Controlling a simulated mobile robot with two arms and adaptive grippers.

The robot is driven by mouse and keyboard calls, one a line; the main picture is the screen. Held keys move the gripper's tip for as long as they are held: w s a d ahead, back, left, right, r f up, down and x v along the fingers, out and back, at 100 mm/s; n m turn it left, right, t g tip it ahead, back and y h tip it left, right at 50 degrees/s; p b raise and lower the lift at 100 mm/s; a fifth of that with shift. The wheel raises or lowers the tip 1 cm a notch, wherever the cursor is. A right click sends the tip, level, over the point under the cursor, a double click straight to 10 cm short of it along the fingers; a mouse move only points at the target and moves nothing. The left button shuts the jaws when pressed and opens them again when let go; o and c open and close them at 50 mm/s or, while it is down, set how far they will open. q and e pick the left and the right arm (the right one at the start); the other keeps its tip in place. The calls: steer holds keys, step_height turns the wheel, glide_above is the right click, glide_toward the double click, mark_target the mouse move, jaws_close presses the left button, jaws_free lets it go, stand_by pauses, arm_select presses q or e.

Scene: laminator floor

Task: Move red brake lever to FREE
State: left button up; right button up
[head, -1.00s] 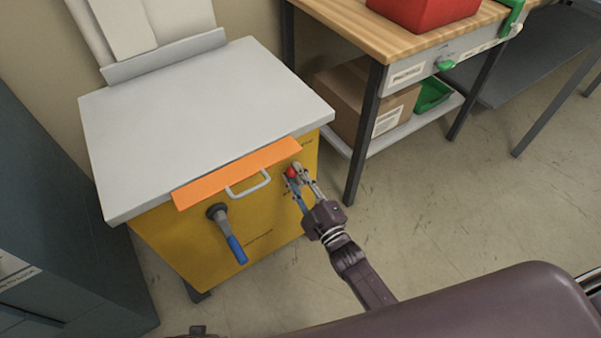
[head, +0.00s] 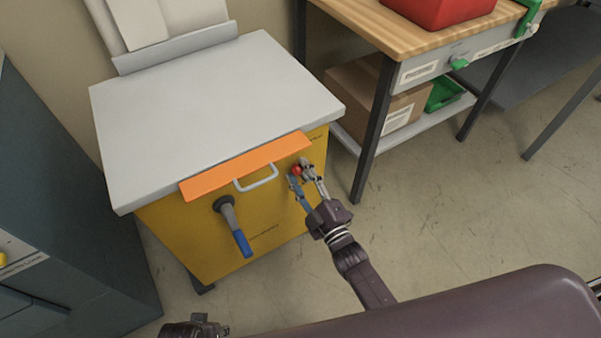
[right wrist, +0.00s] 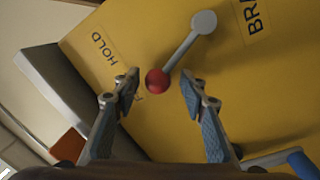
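The red brake lever is a grey rod on a round grey pivot, ending in a red ball knob (right wrist: 157,80). It is mounted on the front of the yellow cabinet (head: 185,240). In the right wrist view a HOLD label (right wrist: 103,50) is near the knob, and a partly cut-off label starting "BR" is near the pivot. No FREE label is readable. My right gripper (right wrist: 158,92) is open, its fingers apart on either side of the knob with visible gaps. The knob also shows in the head view (head: 297,170). A dark part at the bottom left appears to be my left gripper (head: 195,328).
A blue-gripped handle (head: 240,240) and an orange flap (head: 215,178) with a grey pull handle (head: 257,178) are on the cabinet front. A wooden-topped workbench (head: 395,40) stands to the right. Dark cabinets (head: 60,230) stand at left.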

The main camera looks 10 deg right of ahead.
steer(key=r+v, duration=0.1)
steer(key=v, duration=1.1)
steer(key=shift+f, duration=0.45)
